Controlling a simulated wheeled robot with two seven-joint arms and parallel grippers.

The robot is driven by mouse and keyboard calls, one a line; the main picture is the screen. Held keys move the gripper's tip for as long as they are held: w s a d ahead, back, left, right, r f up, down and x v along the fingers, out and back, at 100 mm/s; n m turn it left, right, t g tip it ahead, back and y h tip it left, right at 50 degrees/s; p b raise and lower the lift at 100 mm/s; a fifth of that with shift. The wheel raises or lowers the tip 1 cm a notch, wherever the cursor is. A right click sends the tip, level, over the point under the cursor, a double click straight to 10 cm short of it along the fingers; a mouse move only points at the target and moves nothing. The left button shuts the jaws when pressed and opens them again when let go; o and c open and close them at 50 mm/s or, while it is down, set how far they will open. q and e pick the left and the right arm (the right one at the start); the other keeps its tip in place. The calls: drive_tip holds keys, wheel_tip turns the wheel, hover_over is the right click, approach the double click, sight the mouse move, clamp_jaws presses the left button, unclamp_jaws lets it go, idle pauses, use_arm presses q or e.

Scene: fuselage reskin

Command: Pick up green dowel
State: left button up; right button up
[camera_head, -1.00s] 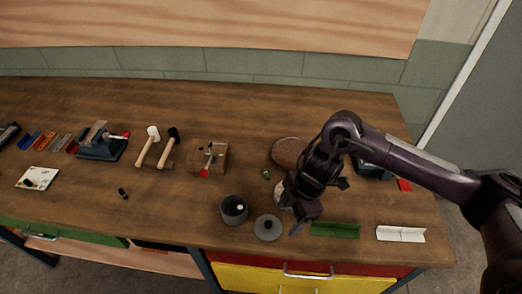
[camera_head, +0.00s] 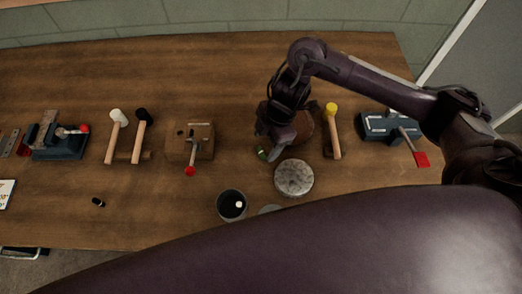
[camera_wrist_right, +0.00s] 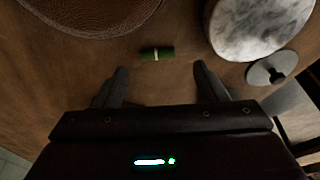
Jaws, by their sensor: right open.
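A small green dowel (camera_head: 262,154) with a pale band lies on the wooden bench. In the right wrist view the dowel (camera_wrist_right: 157,54) lies crosswise just beyond the fingertips, near the middle. My right gripper (camera_wrist_right: 160,70) is open and empty, with one finger on each side of the dowel's line. In the head view my right gripper (camera_head: 268,143) points down close to the dowel and partly hides the area around it. The dowel does not appear to be held. My left gripper is not in view.
A round grey-white stone disc (camera_head: 294,178) and a brown round pad (camera_head: 303,127) lie close to the dowel. A dark cup (camera_head: 232,205) stands in front. A yellow-headed mallet (camera_head: 333,130) lies to the right. A large purple link of mine covers the front bench.

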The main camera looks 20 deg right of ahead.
sight(261, 152)
drive_tip(key=x, duration=0.3)
drive_tip(key=shift+w+f, duration=0.2)
drive_tip(key=shift+f, duration=0.2)
drive_tip(key=c, duration=0.4)
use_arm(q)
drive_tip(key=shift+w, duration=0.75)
use_arm(e)
drive_tip(key=c, duration=0.8)
